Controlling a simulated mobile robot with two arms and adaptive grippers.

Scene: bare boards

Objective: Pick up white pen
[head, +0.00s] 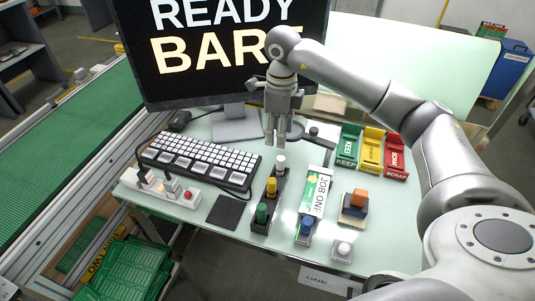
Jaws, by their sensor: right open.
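A white pen (281,161) stands upright at the far end of a black holder (259,228) on the pale table (215,234). Only its short white upper part shows clearly. A yellow pen (271,186) and a green pen (262,211) stand nearer in the same holder. My right gripper (275,143) points down just beyond and above the white pen in the picture. Its fingers are slightly apart with nothing between them. I cannot tell the exact gap from the pen. My left gripper is not in view.
A monitor (205,75) and keyboard (197,160) are at left. Green, yellow and red trays (346,146) stand at right. A job sheet (315,191), a blue-topped stamp (306,228) and stacked blocks (355,206) lie right of the holder. A dark pad (226,211) lies left of it.

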